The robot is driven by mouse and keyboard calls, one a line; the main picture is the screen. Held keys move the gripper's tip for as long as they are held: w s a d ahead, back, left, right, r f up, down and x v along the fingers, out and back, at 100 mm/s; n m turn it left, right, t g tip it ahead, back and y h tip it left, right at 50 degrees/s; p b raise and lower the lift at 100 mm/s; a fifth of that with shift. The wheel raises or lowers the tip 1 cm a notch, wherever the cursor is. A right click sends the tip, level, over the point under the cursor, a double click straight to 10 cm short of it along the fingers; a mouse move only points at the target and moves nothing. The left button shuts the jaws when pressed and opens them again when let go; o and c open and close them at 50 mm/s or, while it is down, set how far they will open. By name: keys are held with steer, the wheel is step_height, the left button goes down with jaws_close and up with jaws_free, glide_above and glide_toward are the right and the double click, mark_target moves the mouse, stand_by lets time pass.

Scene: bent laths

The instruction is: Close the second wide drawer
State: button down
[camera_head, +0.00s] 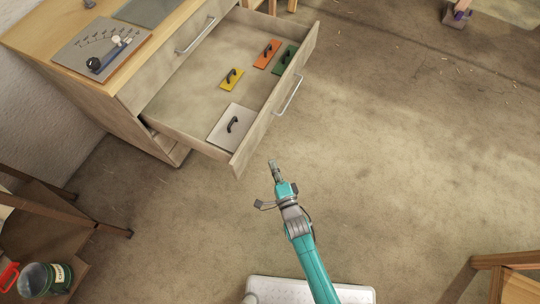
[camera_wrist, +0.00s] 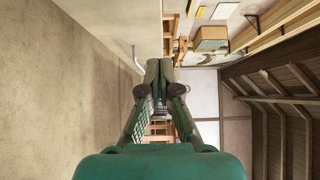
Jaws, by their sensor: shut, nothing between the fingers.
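A wide wooden drawer (camera_head: 195,88) stands pulled far out of the wooden cabinet (camera_head: 130,100) in the head view. Its front panel (camera_head: 262,118) carries a metal bar handle (camera_head: 288,95). Inside lie an orange plate (camera_head: 267,54), a green plate (camera_head: 285,60), a yellow plate (camera_head: 231,79) and a larger pale plate (camera_head: 232,124), each with a dark handle. Another drawer front with a bar handle (camera_head: 195,35) is shut above it. My gripper (camera_head: 273,163) is shut and empty, just outside the near corner of the open drawer's front, apart from the handle.
A metal plate with small parts (camera_head: 97,43) and a grey mat (camera_head: 147,10) lie on the cabinet top. A wooden piece (camera_head: 505,262) is at lower right. The floor right of the drawer is clear.

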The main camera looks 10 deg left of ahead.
mark_target(252, 133)
steer(key=x, duration=0.3)
steer(key=a+x, duration=0.1)
steer(key=x, duration=0.3)
steer(key=s+a+x, duration=0.1)
steer(key=x, duration=0.2)
steer(key=shift+w+a, duration=0.1)
steer(key=shift+w, duration=0.25)
steer(key=shift+w+a, duration=0.15)
steer(key=shift+a, duration=0.3)
steer(key=shift+a, duration=0.15)
